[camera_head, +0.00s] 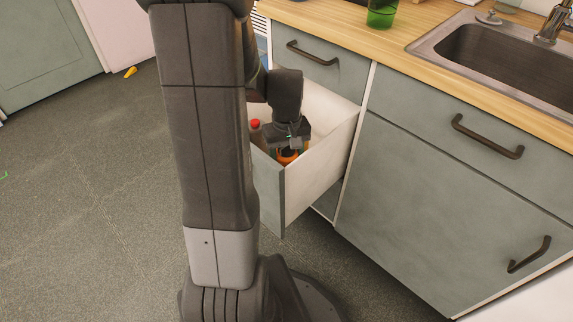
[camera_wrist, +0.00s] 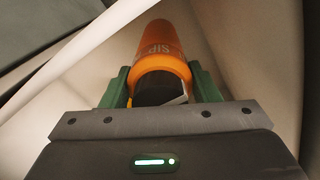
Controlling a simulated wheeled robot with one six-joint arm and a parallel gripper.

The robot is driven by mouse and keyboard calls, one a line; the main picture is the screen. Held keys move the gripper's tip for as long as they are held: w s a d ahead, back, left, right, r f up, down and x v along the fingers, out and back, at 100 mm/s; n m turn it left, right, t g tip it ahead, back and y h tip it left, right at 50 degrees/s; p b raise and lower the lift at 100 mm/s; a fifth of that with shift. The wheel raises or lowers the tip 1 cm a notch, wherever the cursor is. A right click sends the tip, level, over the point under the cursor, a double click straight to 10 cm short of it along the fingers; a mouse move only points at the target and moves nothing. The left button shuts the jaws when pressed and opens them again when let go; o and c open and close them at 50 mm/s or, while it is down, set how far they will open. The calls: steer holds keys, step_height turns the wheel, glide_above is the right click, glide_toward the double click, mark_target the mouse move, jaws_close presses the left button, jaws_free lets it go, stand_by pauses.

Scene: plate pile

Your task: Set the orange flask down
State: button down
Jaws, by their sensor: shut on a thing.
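The orange flask (camera_wrist: 158,42) has a dark end and shows part of a printed word in the wrist view. My gripper (camera_wrist: 160,88) is shut on it, with a green finger on either side near the dark end. In the head view my gripper (camera_head: 289,148) points down inside an open drawer (camera_head: 322,172), and a bit of the orange flask (camera_head: 287,157) shows below it. I cannot tell whether the flask touches the drawer floor. Most of the flask is hidden in the head view by my gripper and the drawer front.
A red-topped thing (camera_head: 255,123) is in the drawer, left of my gripper. The wooden counter (camera_head: 400,30) holds a green glass (camera_head: 382,12) and a sink (camera_head: 510,60). A small yellow thing (camera_head: 130,72) lies on the floor at the left. My arm hides part of the drawer.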

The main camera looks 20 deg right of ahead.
steer(key=shift+f+b, duration=0.45)
steer(key=shift+f, duration=1.1)
steer(key=shift+f, duration=0.2)
steer(key=c, duration=0.5)
jaws_free()
steer(key=shift+r, duration=0.1)
step_height(320, 180, up, 12)
steer(key=p, duration=0.4)
steer(key=shift+r, duration=0.1)
